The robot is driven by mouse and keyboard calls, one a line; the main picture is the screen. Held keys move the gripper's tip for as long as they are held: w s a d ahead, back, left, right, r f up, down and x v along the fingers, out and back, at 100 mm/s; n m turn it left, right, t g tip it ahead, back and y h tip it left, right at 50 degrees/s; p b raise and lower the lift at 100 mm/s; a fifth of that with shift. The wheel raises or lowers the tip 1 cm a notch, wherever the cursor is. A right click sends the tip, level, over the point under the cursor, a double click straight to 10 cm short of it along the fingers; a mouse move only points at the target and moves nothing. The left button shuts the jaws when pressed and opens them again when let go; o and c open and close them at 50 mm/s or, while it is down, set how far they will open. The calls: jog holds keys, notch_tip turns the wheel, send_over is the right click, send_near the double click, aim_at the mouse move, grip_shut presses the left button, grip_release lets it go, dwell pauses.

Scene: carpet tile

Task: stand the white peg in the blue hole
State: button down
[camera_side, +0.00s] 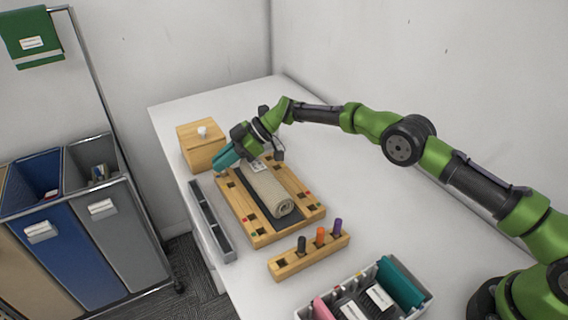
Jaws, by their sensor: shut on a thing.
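My gripper (228,158) is tilted down and to the left, over the far left corner of the wooden board (262,238). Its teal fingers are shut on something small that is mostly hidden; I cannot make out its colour. No white peg shows clearly elsewhere. The board has square dark holes along both long sides, with small coloured marks beside some of them. I cannot tell which mark is blue; the far left corner is partly covered by my gripper. I cannot tell whether the held thing touches the board.
A rolled beige towel (268,190) lies along the board's dark middle strip. A peg rack (290,268) holds black, orange and purple pegs. A wooden box (200,147) stands behind the gripper, a grey trough (210,222) left, a filled bin (425,300) in front. The table's right side is clear.

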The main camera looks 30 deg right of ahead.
jog(key=c, duration=1.1)
grip_release()
